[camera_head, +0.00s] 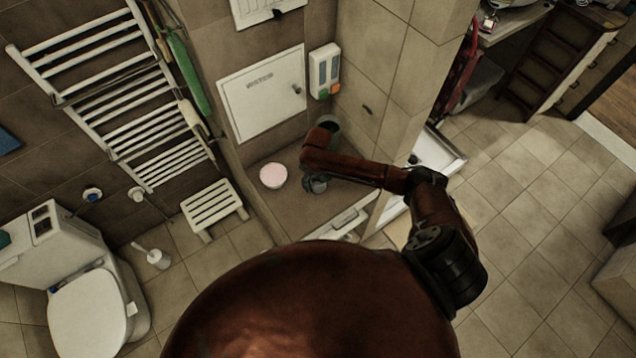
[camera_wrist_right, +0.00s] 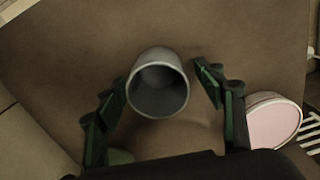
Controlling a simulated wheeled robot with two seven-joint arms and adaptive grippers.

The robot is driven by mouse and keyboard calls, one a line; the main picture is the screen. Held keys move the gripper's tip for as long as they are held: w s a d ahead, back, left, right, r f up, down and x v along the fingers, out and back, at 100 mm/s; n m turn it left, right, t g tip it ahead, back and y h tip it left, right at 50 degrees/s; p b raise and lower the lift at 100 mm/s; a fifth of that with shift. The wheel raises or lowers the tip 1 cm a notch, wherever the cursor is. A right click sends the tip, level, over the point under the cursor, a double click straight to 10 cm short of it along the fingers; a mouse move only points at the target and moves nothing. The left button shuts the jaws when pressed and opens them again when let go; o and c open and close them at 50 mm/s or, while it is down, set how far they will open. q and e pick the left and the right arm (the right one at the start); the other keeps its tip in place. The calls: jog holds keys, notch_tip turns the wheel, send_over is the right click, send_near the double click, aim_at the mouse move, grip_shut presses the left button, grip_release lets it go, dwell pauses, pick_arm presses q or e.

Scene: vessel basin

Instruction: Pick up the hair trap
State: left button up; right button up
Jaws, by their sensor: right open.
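The hair trap looks like a small grey open cup (camera_wrist_right: 158,84) on the brown surface, and I see into its mouth in the right wrist view. My right gripper (camera_wrist_right: 165,80) is open, with one green-padded finger on each side of the cup. Gaps show between the fingers and the cup, so it is not gripped. In the head view the right gripper (camera_head: 309,181) is small and dark. My left gripper is not in view.
A round tub with a pink top (camera_head: 273,175) stands left of the cup. A grey-green container (camera_head: 329,129) stands behind, near the tiled wall corner. A white slatted stool (camera_head: 212,206), a towel rack (camera_head: 105,85) and a toilet (camera_head: 88,312) are at left.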

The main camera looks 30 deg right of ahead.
jog(key=shift+s+f, duration=0.2)
jog(key=shift+f, duration=0.3)
jog(key=c, duration=1.1)
